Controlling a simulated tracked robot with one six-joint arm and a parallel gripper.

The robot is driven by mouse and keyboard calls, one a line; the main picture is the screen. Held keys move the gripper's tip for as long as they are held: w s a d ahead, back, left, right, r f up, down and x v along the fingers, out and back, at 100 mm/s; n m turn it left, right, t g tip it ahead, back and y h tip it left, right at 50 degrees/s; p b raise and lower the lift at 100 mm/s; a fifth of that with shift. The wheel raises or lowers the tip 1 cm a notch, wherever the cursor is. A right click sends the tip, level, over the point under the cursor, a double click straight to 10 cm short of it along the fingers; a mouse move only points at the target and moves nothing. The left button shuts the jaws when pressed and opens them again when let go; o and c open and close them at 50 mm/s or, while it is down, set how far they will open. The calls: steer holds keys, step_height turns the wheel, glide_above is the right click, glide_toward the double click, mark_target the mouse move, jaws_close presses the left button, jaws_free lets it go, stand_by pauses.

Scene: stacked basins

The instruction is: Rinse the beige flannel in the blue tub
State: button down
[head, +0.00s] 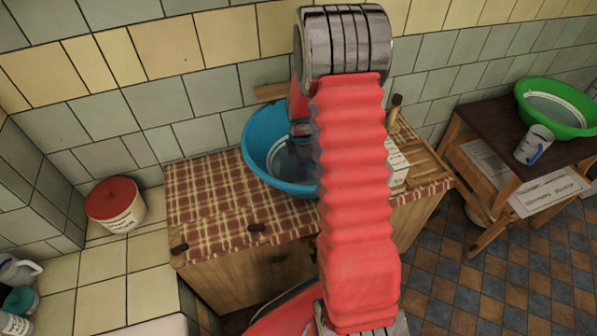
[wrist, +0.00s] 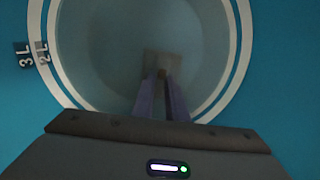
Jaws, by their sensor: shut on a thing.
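The blue tub (head: 257,140) stands on the checked cloth of the cabinet top, partly hidden behind my arm. The wrist view looks down into the same tub (wrist: 280,60), with white rings and the marks 3 L and 2 L on its wall. Greyish water seems to fill its bottom. My gripper (wrist: 162,80) points down inside the tub and is shut on the beige flannel (wrist: 163,62), a small dull patch at the fingertips. I cannot tell how deep the flannel sits in the water. The flannel is not visible in the head view.
A green basin (head: 575,125) and a white-blue cup (head: 534,145) stand on the dark table at right. A white bucket with a red lid (head: 113,203) stands at left. The cabinet's checked top (head: 205,205) is mostly clear at left.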

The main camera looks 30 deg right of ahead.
steer(key=shift+s+d, duration=0.25)
steer(key=shift+d, duration=0.55)
steer(key=shift+s+d, duration=0.25)
steer(key=shift+d, duration=0.55)
step_height(320, 180, up, 21)
steer(key=shift+f, duration=0.15)
stand_by(1.7)
stand_by(1.3)
